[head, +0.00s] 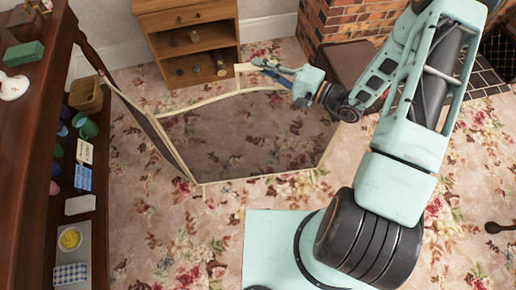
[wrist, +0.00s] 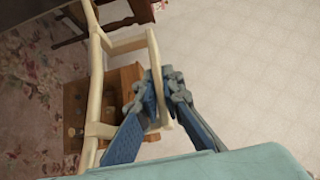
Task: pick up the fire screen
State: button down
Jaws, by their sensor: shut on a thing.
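The fire screen (head: 245,135) has a cream frame, dark see-through mesh and hinged panels. It stands over the floral carpet in the head view, with a side panel (head: 150,125) angled toward the bookcase. I cannot tell whether its feet touch the carpet. My gripper (head: 262,66) is at the handle on the screen's top edge. In the wrist view my gripper (wrist: 163,90) is shut on the cream handle (wrist: 158,60), with the blue finger pads around its bar. The screen's top rail (wrist: 95,80) runs down the left there. My arm hides the screen's right end in the head view.
A dark wooden bookcase (head: 30,150) with baskets, cups and cards stands close on the left, near the side panel. A small wooden cabinet (head: 190,40) stands behind the screen. The brick fireplace (head: 350,22) is at the back right. Carpet is clear in front of the screen.

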dwell(0.3)
jog(key=shift+r, duration=0.2)
jog(key=shift+r, duration=1.7)
jog(key=s+d+r+p, duration=0.3)
jog(key=s+r, duration=0.6)
jog(key=s, duration=0.4)
jog(key=shift+s+d+r+p, duration=0.2)
jog(key=shift+d+r+p, duration=0.1)
jog(key=shift+p, duration=0.35)
